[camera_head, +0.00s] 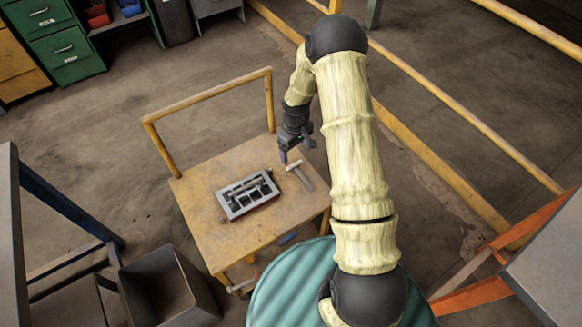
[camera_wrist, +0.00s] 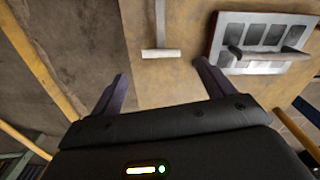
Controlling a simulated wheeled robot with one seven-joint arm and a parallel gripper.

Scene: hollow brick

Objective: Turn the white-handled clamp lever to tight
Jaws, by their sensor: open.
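A grey hollow block (camera_head: 232,208) with several openings lies on the wooden top of a cart (camera_head: 205,235). A bar with a dark end (camera_wrist: 235,52) and a paler length lies across it; I cannot tell its handle colour clearly or its exact setting. A T-shaped piece with a whitish crossbar (camera_head: 294,165) and a grey shaft lies right of the block in the head view. In the wrist view this crossbar (camera_wrist: 161,53) shows beyond the gap between my fingertips. My gripper (camera_wrist: 162,72) is open and empty, above the cart near the crossbar. The wrist view shows the block (camera_wrist: 217,45) at upper right.
A yellow rail (camera_head: 268,95) rises along the cart's far side. A dark open bin (camera_head: 198,285) stands at lower left. Green drawers (camera_head: 65,48) stand at the back left. Yellow floor rails (camera_head: 470,115) run on the right. The cart top left of the block is clear.

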